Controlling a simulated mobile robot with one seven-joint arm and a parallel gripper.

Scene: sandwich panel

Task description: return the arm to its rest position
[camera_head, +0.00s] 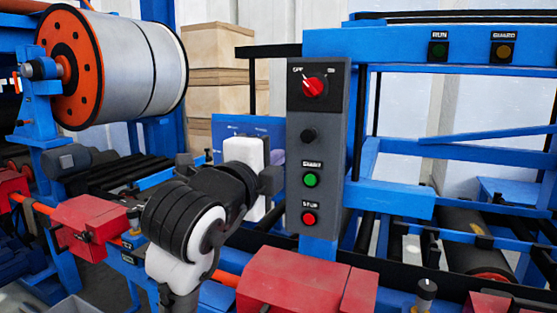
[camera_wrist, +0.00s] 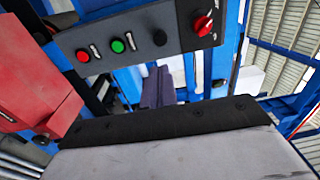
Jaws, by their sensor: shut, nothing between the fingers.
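My arm (camera_head: 190,225) rises in front of the machine, bent at a black-ringed joint, with its white end section left of the grey control panel (camera_head: 345,145). My gripper (camera_wrist: 158,88) shows in the wrist view as two narrow grey-purple fingers side by side, shut and empty. In the head view the fingertips are hard to make out. The panel has a red rotary knob (camera_head: 313,87), its pointer toward OFF, a black button (camera_head: 308,135), a green button (camera_head: 310,180) and a red button (camera_head: 308,218). The panel also shows at the top of the wrist view (camera_wrist: 140,25).
Blue machine frames (camera_head: 430,45) stand behind and right of the panel. A large roll (camera_head: 140,70) with an orange end is at upper left. Red housings (camera_head: 300,285) lie low in front, close to my arm. Another red housing (camera_head: 90,220) is at left.

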